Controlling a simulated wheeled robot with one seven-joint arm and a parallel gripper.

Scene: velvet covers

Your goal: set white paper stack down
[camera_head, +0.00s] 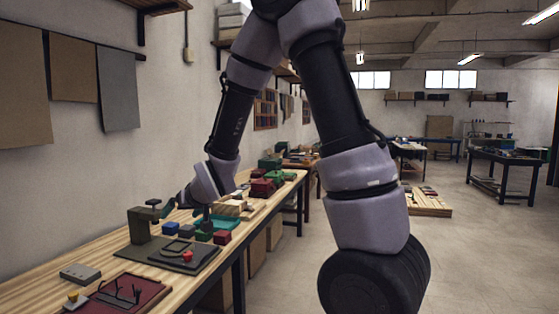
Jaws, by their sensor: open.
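My gripper (203,221) hangs low over the workbench (50,262), among small coloured blocks. It is small in the picture and partly hidden by my own wrist; it is open. A pale, cream-coloured low stack (229,208) lies on the bench just right of the gripper, by a teal tray (216,222). It may be the white paper stack, but it is too small to be sure. I cannot tell whether the gripper touches it.
Blue, green and red blocks (222,237) crowd the bench near the gripper. A dark green stand (140,224) and a dark board (170,256) are nearer, with a maroon tray (122,294) in front. Red and green boxes (262,187) stand farther back.

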